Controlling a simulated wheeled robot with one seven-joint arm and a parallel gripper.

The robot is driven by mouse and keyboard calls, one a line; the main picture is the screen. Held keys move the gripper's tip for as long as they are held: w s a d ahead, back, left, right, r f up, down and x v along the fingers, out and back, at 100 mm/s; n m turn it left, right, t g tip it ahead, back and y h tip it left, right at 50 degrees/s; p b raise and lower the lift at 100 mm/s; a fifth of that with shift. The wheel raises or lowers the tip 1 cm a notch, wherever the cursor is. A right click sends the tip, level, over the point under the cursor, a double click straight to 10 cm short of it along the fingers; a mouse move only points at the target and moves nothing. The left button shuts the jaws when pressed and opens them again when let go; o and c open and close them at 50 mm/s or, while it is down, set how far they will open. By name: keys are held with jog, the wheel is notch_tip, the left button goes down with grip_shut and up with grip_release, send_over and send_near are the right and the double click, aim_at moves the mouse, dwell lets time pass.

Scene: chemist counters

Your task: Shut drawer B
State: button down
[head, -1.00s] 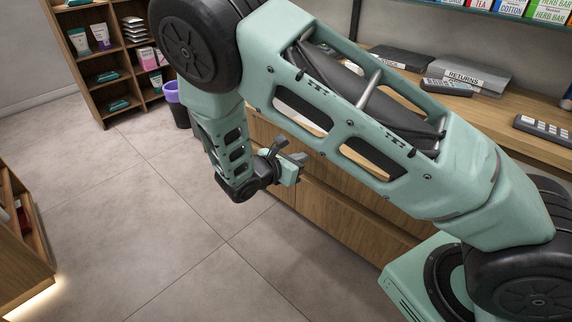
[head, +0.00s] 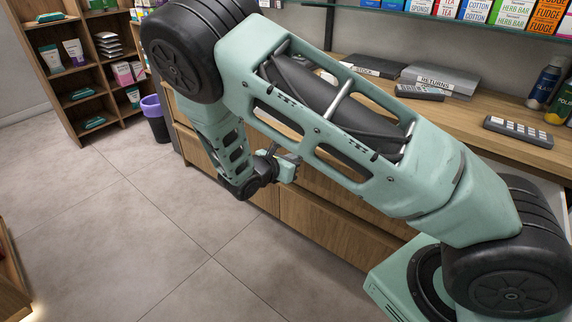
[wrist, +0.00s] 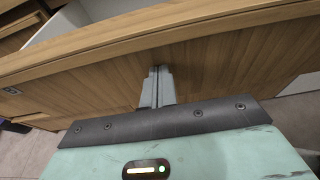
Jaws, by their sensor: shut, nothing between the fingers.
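An open drawer shows in the wrist view, its wooden front (wrist: 215,75) spanning the picture and its pale inside (wrist: 105,10) visible past the top edge. A small label (wrist: 12,91) sits on the left of the wood, too small to read, so I cannot tell whether this is drawer B. My gripper (wrist: 158,75) is shut and empty, its fingertips pointing at the front near its middle. They are touching it or very close; I cannot tell which. In the head view my gripper (head: 292,166) is beside the counter's drawers, and my arm hides much of them.
A purple-lined bin (head: 155,118) and an open shelf unit (head: 85,70) stand at the left. The tiled floor (head: 130,220) in front is clear.

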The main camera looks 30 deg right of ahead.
jog(key=w+d, duration=0.2)
jog(key=d, duration=0.4)
jog(key=w+d+b, duration=0.1)
jog(key=w+d, duration=0.1)
jog(key=d, duration=0.5)
jog(key=w+d+b, duration=0.1)
jog(key=w+d, duration=0.2)
jog(key=d, duration=0.4)
jog(key=shift+w+d, duration=0.15)
jog(key=shift+d, duration=0.35)
jog(key=shift+d+r, duration=0.1)
jog(key=shift+r, duration=0.05)
jog(key=shift+d+r, duration=0.1)
jog(key=shift+a, duration=0.3)
jog(key=f+p+v, duration=0.1)
jog(key=v, duration=1.2)
jog(key=shift+s+a, duration=0.25)
jog(key=shift+a, duration=0.35)
jog(key=shift+f, duration=0.15)
